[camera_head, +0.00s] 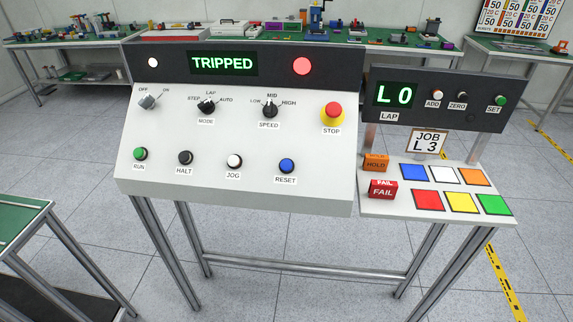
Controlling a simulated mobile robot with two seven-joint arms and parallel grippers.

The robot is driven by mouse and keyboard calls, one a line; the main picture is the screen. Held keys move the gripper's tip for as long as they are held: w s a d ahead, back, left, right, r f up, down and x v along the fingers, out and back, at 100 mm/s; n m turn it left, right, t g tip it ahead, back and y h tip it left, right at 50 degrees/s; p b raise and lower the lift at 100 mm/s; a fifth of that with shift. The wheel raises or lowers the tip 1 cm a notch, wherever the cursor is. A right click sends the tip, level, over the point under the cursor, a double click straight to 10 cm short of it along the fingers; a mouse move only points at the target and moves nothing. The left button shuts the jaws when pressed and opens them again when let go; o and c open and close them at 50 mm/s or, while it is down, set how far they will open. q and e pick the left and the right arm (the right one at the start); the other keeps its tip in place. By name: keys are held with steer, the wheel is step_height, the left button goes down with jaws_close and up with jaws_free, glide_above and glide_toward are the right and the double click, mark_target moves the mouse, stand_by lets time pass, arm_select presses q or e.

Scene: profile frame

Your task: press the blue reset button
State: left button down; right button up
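The blue reset button (287,166) sits at the lower right of the sloped white control panel (190,195), above a label reading RESET. Several other controls share the panel. A green RUN button (140,153), a black HALT button (185,157) and a white JOG button (234,160) are in the same row. The red STOP button (333,110) on a yellow base is above and to the right of the blue one. The display (222,63) reads TRIPPED in green, and a red lamp (302,66) is beside it. Neither of my grippers is in view.
A second panel (450,85) showing L0 stands at the right, above a shelf with coloured squares (427,200) and HOLD and FAIL blocks (383,189). A green-topped table (20,220) is at the left. The space before the control panel is clear.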

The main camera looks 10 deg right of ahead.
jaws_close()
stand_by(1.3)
